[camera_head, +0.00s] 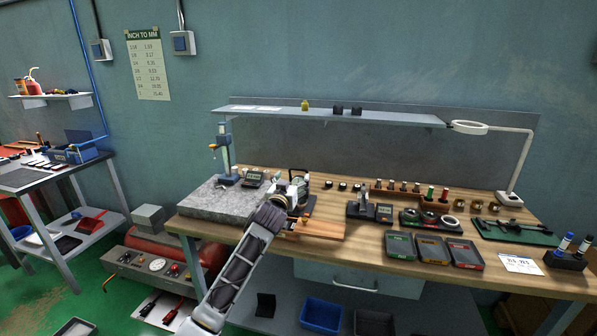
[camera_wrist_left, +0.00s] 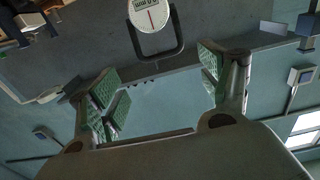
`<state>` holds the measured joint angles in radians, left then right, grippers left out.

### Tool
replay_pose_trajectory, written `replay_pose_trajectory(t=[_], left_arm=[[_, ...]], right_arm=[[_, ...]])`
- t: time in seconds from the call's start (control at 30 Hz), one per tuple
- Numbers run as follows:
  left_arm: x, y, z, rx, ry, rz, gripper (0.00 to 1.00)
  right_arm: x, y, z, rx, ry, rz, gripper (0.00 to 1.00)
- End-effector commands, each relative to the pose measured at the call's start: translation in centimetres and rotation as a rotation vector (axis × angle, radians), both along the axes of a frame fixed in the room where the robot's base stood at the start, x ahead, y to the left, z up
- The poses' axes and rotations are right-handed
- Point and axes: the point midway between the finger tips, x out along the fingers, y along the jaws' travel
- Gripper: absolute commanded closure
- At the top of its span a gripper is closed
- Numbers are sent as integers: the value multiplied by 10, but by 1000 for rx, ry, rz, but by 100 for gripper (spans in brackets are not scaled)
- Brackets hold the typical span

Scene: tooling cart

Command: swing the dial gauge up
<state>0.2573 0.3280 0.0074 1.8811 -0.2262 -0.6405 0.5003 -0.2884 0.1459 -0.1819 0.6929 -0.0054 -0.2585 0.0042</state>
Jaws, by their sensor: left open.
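The dial gauge (camera_wrist_left: 150,14) shows at the top edge of the left wrist view as a round white face with a red needle and a dark U-shaped frame below it. My left gripper (camera_head: 296,186) is over the bench just right of the granite plate in the head view. In the left wrist view its two green-padded fingers (camera_wrist_left: 165,88) are wide apart with nothing between them, and the gauge is apart from them. In the head view I cannot make out the gauge face clearly near the gripper. My right gripper is not in view.
A grey granite plate (camera_head: 216,203) carries a blue column stand (camera_head: 226,158) left of my gripper. A small display stand (camera_head: 361,206) and several coloured trays (camera_head: 432,248) are to the right. A shelf (camera_head: 340,115) and a ring lamp (camera_head: 470,127) are above the wooden bench (camera_head: 385,262).

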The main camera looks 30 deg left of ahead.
Motion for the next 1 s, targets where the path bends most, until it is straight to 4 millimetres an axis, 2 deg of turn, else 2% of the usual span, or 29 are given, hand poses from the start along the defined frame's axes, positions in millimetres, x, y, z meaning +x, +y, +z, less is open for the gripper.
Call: replay_pose_trajectory(t=[0.63,1.0], left_arm=[[53,13,1,0,-1,1,22],[79,20,0,0,0,1,22]], right_arm=[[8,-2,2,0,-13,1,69],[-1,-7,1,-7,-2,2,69]])
